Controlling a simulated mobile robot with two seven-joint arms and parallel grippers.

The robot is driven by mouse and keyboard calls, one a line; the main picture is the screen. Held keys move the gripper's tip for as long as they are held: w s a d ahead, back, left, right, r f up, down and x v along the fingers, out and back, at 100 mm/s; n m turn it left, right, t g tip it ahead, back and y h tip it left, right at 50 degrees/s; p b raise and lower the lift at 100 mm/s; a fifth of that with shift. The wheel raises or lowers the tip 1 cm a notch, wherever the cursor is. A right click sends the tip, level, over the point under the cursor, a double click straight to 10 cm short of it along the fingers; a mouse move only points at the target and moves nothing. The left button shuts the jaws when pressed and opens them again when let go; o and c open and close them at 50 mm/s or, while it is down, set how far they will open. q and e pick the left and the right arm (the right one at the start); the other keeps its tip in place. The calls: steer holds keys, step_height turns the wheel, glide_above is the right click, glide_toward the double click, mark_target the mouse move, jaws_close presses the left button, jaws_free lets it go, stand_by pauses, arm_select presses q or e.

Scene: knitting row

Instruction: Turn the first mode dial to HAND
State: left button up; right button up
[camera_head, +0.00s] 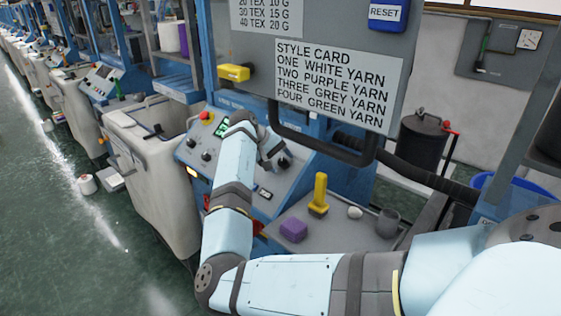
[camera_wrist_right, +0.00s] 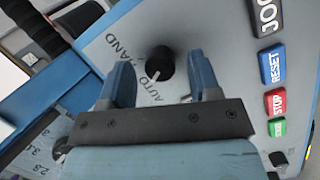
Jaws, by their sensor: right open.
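The mode dial is a round black knob (camera_wrist_right: 161,62) on the grey panel, with AUTO and HAND printed around it, in the right wrist view. Its white pointer line aims down-left at the AUTO lettering (camera_wrist_right: 147,97); the HAND lettering (camera_wrist_right: 120,48) is to its upper left. My right gripper (camera_wrist_right: 161,72) is open, with one blue finger on each side of the knob in the picture and gaps between; I cannot tell how close it is in depth. In the head view my right gripper (camera_head: 272,152) is over the sloped control panel (camera_head: 231,182), hiding part of it. My left gripper is not in view.
JOG, RESET (camera_wrist_right: 271,64), STOP (camera_wrist_right: 275,101) and green buttons line the right in the wrist view. A style card board (camera_head: 338,85) with a black rail hangs above the panel. A shelf (camera_head: 337,235) holds a purple block, a yellow-handled item and a grey cup.

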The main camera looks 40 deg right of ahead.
steer(key=shift+s+d+f, duration=0.1)
steer(key=shift+d+f, duration=0.15)
steer(key=shift+f, duration=0.1)
steer(key=shift+c, duration=0.4)
steer(key=c, duration=0.8)
steer(key=shift+c, duration=0.2)
